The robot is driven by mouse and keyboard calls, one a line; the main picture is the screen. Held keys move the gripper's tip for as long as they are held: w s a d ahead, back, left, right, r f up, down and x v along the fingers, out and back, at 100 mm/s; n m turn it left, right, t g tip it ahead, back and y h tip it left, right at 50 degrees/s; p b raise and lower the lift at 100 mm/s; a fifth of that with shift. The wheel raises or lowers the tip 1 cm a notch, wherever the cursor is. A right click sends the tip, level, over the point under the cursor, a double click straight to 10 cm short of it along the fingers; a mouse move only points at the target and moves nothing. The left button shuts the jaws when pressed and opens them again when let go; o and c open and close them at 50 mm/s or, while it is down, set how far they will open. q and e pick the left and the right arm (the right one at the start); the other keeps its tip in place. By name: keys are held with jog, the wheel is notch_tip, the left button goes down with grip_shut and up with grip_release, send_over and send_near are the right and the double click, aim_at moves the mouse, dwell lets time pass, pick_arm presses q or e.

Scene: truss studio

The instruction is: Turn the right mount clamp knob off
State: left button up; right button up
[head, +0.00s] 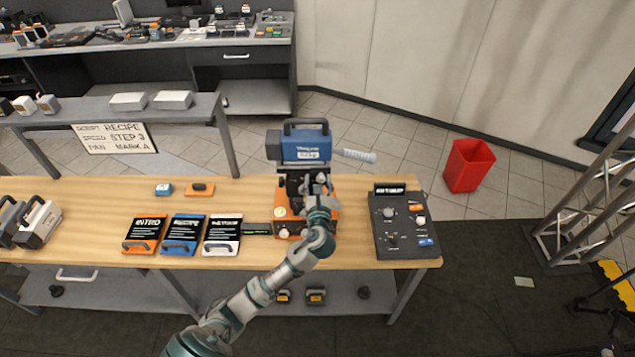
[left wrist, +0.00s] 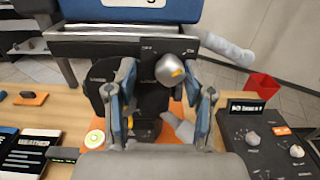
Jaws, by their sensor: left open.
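The mount (head: 290,215) is an orange and black stand on the table, with a blue camera (head: 305,148) on top. My left gripper (head: 318,190) is over the right side of the mount. In the left wrist view its two fingers (left wrist: 164,105) are spread, with the knob showing between and beyond them. I cannot tell whether a finger touches it. My right gripper is out of view.
A dark control panel (head: 398,245) with knobs stands right of the mount. Orange, blue and black cards (head: 185,235) lie to the left. A red bin (head: 468,165) is on the floor behind the table. Bare wood (head: 350,240) lies between mount and panel.

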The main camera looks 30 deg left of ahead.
pick_arm(q)
jog(key=shift+d+r, duration=0.15)
jog(key=shift+d, duration=0.5)
jog(key=c, duration=0.7)
jog(key=shift+d, duration=0.15)
grip_shut()
jog(key=shift+a, duration=0.3)
jog(key=shift+d+r+n+p, duration=0.15)
jog(key=shift+n+p, duration=0.4)
jog(key=shift+n, duration=0.35)
jog(key=shift+n+p, duration=0.3)
jog(key=shift+n, duration=1.4)
jog(key=n, duration=0.2)
jog(key=shift+w+n+p, duration=0.1)
jog(key=shift+n+p, duration=0.3)
jog(key=n, duration=0.2)
jog(key=shift+d+n, duration=0.1)
jog(key=shift+n, duration=0.3)
jog(key=n, duration=0.4)
jog(key=shift+b, duration=0.3)
jog(key=shift+n, duration=1.5)
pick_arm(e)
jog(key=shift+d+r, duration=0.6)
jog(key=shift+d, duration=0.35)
